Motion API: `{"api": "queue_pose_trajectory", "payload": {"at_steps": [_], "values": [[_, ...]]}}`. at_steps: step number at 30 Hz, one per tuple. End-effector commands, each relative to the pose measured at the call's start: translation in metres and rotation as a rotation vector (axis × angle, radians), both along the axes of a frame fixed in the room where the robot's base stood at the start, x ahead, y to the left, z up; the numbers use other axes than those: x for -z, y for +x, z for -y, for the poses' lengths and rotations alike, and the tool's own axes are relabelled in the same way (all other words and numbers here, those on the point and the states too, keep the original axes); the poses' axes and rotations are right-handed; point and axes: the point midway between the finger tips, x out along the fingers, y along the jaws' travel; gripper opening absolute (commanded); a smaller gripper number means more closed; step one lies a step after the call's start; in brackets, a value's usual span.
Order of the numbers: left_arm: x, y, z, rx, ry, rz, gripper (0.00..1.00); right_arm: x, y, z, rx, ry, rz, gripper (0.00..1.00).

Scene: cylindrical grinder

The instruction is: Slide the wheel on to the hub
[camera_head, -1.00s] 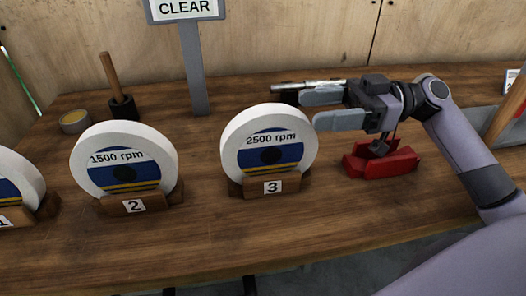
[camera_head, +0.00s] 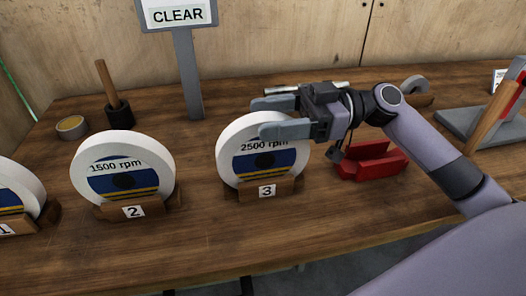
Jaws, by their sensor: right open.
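Three white grinding wheels with blue and yellow labels stand upright in numbered wooden holders. Wheel 3 (camera_head: 263,172), marked 2500 rpm, is in the middle, wheel 2 (camera_head: 123,172), marked 1500 rpm, is left of it, and wheel 1 (camera_head: 18,190) is cut off at the left edge. My right gripper (camera_head: 270,117) is open at the top of wheel 3. I cannot tell whether either finger touches. The hub is not in view. My left gripper is not in view.
A CLEAR sign on a grey post (camera_head: 187,75) rises behind the wheels. A red block-like holder (camera_head: 370,163) sits right of wheel 3. The wooden bench front (camera_head: 150,245) is clear.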

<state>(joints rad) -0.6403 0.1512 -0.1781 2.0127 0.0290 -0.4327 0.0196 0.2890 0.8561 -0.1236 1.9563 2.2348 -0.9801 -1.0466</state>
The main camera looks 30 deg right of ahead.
Motion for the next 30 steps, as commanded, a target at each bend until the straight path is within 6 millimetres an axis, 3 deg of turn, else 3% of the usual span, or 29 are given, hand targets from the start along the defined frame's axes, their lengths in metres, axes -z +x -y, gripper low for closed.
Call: {"api": "queue_pose_trajectory", "payload": {"at_steps": [1,6,7,30], "values": [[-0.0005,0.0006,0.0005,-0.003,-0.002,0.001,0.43,0.0000,-0.0001,0.0000,0.000,0.000,0.000,0.62],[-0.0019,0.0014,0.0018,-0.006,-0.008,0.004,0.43,0.0000,-0.0001,0.0002,0.000,0.001,-0.001,0.06],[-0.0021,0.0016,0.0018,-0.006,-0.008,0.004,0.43,0.0000,-0.0001,0.0002,0.000,0.001,-0.001,0.00],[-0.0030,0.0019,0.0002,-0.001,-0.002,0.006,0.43,0.0001,-0.0001,0.0003,0.000,0.001,-0.002,0.00]]}}
